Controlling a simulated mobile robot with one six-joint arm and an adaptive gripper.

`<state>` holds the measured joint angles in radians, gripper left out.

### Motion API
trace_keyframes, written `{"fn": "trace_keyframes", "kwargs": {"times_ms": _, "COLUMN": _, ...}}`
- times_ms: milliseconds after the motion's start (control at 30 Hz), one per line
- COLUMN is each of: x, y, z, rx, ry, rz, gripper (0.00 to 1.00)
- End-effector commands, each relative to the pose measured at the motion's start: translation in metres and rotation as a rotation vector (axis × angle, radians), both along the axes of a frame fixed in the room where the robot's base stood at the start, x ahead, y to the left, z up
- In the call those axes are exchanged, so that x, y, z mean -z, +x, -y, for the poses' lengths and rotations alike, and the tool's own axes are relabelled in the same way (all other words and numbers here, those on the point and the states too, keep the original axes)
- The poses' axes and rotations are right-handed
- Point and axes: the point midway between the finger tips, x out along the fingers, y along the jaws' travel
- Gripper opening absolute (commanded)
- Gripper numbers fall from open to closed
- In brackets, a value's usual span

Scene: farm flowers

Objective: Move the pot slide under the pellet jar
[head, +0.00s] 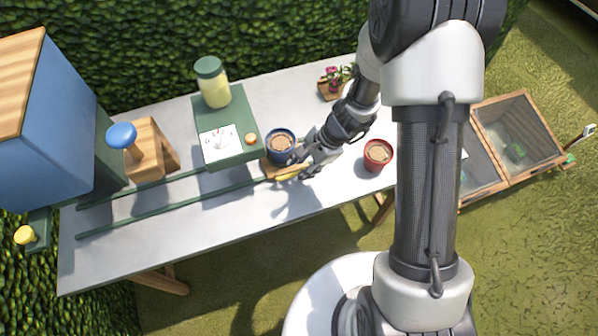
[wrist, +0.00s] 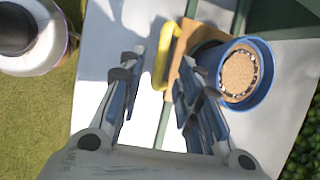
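The pot slide (head: 272,172) is a small wooden plate on two green rails, with a blue pot (head: 281,147) of brown soil on it and a yellow handle (head: 288,178) at its front. The pellet jar (head: 213,87), pale yellow with a green lid, stands on a green dispenser box (head: 240,155) left of the pot. My gripper (head: 299,174) is at the slide's handle side. In the wrist view my gripper (wrist: 160,65) is open, with the yellow handle (wrist: 160,62) showing between and just beyond its fingertips. Whether they touch is unclear. The slide's plate (wrist: 178,62) and blue pot (wrist: 262,93) are beyond the right finger.
The green rails (head: 160,211) run left along the table (head: 150,250) past a wooden stand with a blue knob (head: 122,135) towards a blue box (head: 45,130). A red pot (head: 378,154) stands right of my gripper. A flowering plant (head: 334,78) is behind it.

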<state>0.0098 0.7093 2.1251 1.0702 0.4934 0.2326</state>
Motion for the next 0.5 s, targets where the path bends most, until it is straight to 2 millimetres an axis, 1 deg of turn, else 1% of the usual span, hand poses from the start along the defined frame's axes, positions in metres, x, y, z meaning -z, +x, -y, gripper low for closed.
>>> {"fn": "trace_keyframes", "kwargs": {"times_ms": 33, "x": 0.008, "y": 0.000, "z": -0.003, "rx": 0.000, "ry": 0.001, "rz": -0.002, "gripper": 0.31}}
{"fn": "trace_keyframes", "kwargs": {"times_ms": 200, "x": 0.018, "y": 0.002, "z": -0.008, "rx": 0.000, "ry": 0.000, "rz": 0.001, "gripper": 0.31}}
{"fn": "trace_keyframes", "kwargs": {"times_ms": 500, "x": 0.019, "y": 0.002, "z": -0.009, "rx": 0.000, "ry": 0.000, "rz": 0.001, "gripper": 0.31}}
